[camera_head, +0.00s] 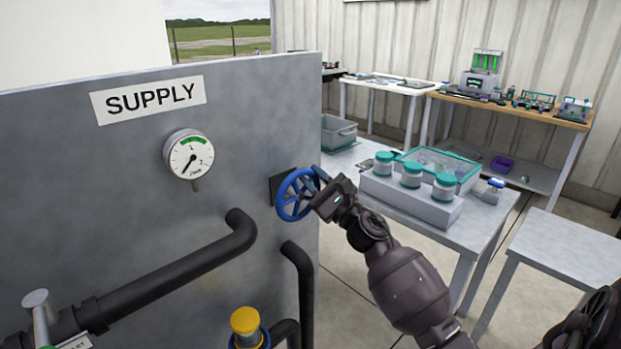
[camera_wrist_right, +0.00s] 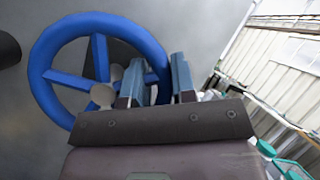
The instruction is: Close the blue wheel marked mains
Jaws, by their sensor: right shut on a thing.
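The blue wheel (camera_head: 292,204) is mounted on the grey panel, right of the pipes, in front of a dark square plate. It is spoked, and it fills the left of the right wrist view (camera_wrist_right: 48,80). My right gripper (camera_head: 320,188) is at the wheel's right side, shut on its rim. In the right wrist view the fingers (camera_wrist_right: 161,80) stand on either side of the rim. I cannot read a "mains" mark on or near the wheel. My left gripper is not in view.
The panel (camera_head: 250,110) carries a "SUPPLY" sign (camera_head: 149,99) and a round gauge (camera_head: 189,158). Black pipes (camera_head: 180,268) and a yellow-capped fitting (camera_head: 245,321) are below. Right of the panel, a table holds a grey block (camera_head: 408,198) with teal-lidded jars and a clear bin.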

